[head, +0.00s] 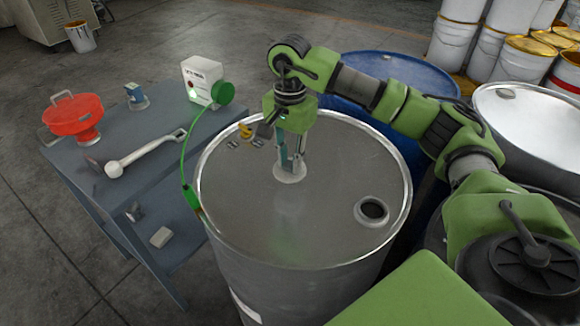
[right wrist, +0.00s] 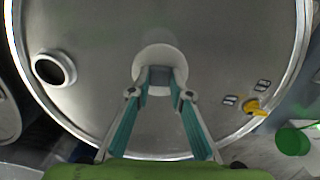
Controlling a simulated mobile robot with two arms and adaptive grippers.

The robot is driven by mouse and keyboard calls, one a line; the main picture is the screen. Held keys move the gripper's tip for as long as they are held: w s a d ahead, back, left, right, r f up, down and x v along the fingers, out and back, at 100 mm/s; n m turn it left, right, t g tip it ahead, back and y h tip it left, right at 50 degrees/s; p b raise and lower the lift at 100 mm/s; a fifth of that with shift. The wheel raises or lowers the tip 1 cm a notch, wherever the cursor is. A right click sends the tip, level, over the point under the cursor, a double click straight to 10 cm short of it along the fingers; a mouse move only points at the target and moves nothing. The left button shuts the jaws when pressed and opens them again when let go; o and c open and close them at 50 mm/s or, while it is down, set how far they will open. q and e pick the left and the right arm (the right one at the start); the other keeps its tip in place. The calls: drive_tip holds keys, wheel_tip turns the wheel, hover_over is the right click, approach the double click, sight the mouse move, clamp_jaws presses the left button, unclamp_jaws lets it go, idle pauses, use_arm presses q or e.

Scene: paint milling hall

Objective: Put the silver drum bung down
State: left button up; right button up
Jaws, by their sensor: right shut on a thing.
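My right gripper (head: 290,160) points down over the steel drum (head: 250,215). It is shut on the silver drum bung (head: 290,173), a pale round piece low over the lid. In the right wrist view the bung (right wrist: 158,52) shows as a pale disc between and beyond the tips of my right gripper (right wrist: 160,78). Whether the bung touches the lid I cannot tell. An open bung hole (head: 372,209) lies on the lid's near right side; it also shows in the right wrist view (right wrist: 48,69). My left gripper is not in view.
A grey table (head: 115,205) at left bears a red funnel (head: 75,118), a pale long-handled tool (head: 145,153) and a white box (head: 202,80). A green cable clamp (head: 192,199) hangs at the drum's left rim. A blue drum (head: 390,66) stands behind. Most of the lid is clear.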

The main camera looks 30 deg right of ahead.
sight(290, 163)
drive_tip(key=f, duration=0.2)
drive_tip(key=f+p, duration=0.1)
drive_tip(key=shift+w+d+f, duration=0.15)
drive_tip(key=shift+w+f, duration=0.05)
drive_tip(key=shift+w, duration=0.05)
drive_tip(key=shift+f, duration=0.2)
drive_tip(key=shift+f, duration=0.2)
drive_tip(key=o, duration=1)
drive_tip(key=shift+r, duration=0.1)
